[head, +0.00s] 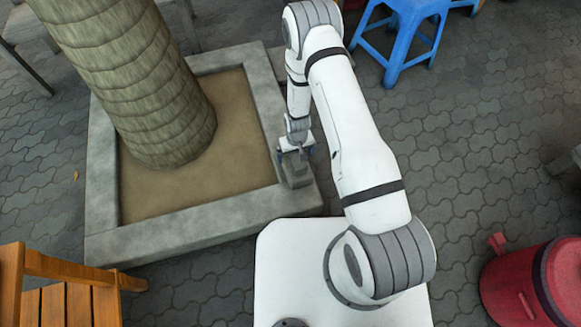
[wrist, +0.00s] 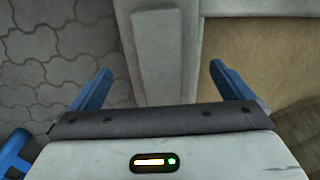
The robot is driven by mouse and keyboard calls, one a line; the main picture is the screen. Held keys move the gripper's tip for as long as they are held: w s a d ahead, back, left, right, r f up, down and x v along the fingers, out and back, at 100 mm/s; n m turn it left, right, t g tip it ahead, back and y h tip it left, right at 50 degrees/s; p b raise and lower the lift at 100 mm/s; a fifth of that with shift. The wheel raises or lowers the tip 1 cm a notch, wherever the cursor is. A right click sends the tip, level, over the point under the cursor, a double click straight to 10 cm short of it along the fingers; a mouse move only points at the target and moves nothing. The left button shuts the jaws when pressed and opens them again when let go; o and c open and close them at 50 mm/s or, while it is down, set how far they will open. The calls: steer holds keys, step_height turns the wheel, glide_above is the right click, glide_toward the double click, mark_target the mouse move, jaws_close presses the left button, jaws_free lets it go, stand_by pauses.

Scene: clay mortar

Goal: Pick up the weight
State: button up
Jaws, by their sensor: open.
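The weight appears to be a grey block (head: 297,173) on the stone rim of the planter, close to its right corner. In the wrist view the block (wrist: 167,50) is a pale grey, tapering shape, lying between the two finger lines. My gripper (head: 295,154) is over the block, with its blue fingers apart. In the wrist view my gripper (wrist: 160,70) is open, one finger on each side of the block, with visible gaps. The exact height of the fingertips over the block is hard to tell.
The square stone planter (head: 190,222) holds soil and a thick tree trunk (head: 135,85) left of my arm. A blue stool (head: 405,30) stands at the top, a red container (head: 525,285) at lower right, and a wooden chair (head: 60,290) at lower left. Paving is open at right.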

step_height(320, 180, down, 6)
steer(key=shift+s+b, duration=0.15)
steer(key=shift+b, duration=1.05)
steer(key=shift+r, duration=0.1)
steer(key=shift+c, duration=0.4)
steer(key=shift+a, duration=0.1)
steer(key=c, duration=1.7)
steer(key=shift+r, duration=0.1)
steer(key=shift+c, duration=0.5)
